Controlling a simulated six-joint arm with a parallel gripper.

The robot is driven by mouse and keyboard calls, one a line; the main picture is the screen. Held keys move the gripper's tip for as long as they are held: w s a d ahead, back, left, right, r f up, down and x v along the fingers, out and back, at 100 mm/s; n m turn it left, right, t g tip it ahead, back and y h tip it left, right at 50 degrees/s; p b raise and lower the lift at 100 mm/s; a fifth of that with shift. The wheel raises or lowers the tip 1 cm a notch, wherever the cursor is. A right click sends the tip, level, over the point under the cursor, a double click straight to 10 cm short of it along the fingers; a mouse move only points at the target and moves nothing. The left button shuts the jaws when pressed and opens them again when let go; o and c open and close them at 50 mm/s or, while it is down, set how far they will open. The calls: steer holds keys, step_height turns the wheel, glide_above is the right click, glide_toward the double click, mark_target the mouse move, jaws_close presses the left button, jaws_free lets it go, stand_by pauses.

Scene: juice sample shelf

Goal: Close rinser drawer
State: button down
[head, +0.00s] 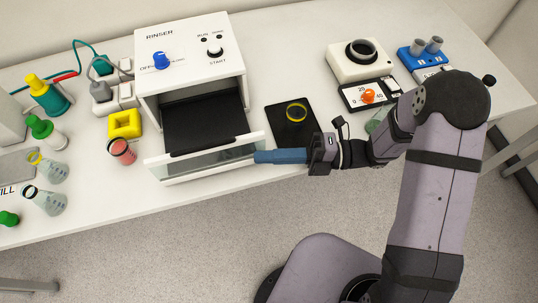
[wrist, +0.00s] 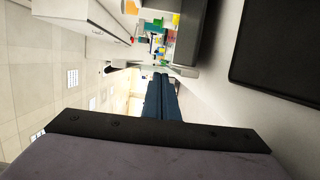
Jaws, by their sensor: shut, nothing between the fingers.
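My gripper (head: 258,157) has long blue fingers, shut and empty. Their tips are at the right end of the drawer's front panel; I cannot tell whether they touch it. In the wrist view the blue fingers (wrist: 160,95) lie together, pointing away, beside pale drawer or rinser surfaces.
A black mat (head: 283,112) with a yellow ring lies right of the rinser. A scale (head: 370,95) and a blue block (head: 425,55) stand farther right. A yellow holder (head: 124,125), a red-filled beaker (head: 122,151) and several bottles and flasks stand left of the drawer.

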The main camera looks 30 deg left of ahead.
steer(key=w+a+p, duration=0.1)
steer(key=w+a, duration=0.4)
steer(key=shift+w+a, duration=0.4)
